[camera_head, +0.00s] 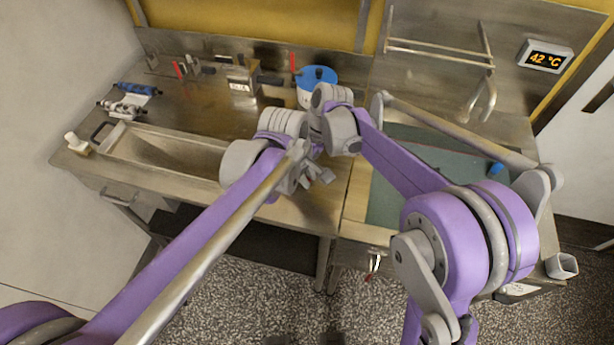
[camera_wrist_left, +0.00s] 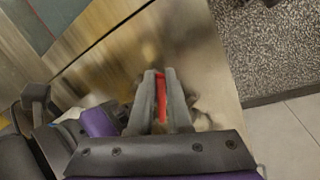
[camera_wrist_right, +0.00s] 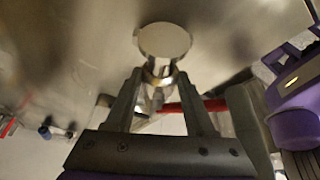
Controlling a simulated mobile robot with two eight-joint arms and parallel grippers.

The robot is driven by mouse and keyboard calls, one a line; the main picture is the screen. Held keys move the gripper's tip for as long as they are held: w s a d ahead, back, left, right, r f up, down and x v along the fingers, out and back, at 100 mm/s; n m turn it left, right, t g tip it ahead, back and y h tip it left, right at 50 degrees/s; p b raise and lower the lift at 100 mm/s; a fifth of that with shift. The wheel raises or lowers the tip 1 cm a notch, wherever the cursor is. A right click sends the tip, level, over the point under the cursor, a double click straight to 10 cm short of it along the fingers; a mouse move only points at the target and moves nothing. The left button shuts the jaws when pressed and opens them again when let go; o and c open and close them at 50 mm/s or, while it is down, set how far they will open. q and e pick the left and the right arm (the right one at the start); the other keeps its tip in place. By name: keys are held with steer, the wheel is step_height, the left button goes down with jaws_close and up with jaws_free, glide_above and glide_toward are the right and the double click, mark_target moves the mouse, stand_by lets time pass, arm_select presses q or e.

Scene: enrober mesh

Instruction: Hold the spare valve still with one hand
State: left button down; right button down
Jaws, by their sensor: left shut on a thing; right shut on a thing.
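The spare valve is a shiny steel body with a round end (camera_wrist_right: 165,42) and a red lever (camera_wrist_right: 195,105), seen close up in the right wrist view. My right gripper (camera_wrist_right: 155,82) is shut on the steel body. In the left wrist view my left gripper (camera_wrist_left: 160,78) is shut on the red lever (camera_wrist_left: 160,98). In the head view my left gripper (camera_head: 318,177) is over the front of the steel bench. My wrists hide the valve there, and the right gripper's fingers cannot be made out.
A steel trough (camera_head: 170,152) lies on the bench at left. Blue-ended rollers (camera_head: 135,90) and a blue-lidded white tub (camera_head: 316,82) stand behind. A dark green surface (camera_head: 388,200) with a small blue object (camera_head: 495,168) is at right. A wall display (camera_head: 546,57) reads 42 °C.

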arm_select(q)
steer(key=shift+w+d, duration=0.25)
steer(key=shift+d, duration=0.15)
stand_by(0.3)
steer(key=c, duration=0.9)
jaws_free()
steer(key=shift+o, duration=0.2)
steer(key=shift+r, duration=0.1)
steer(key=v, duration=1.3)
steer(key=shift+s+a+r, duration=0.2)
steer(key=shift+a+r, duration=0.05)
steer(key=shift+a, duration=0.2)
steer(key=v, duration=1.2)
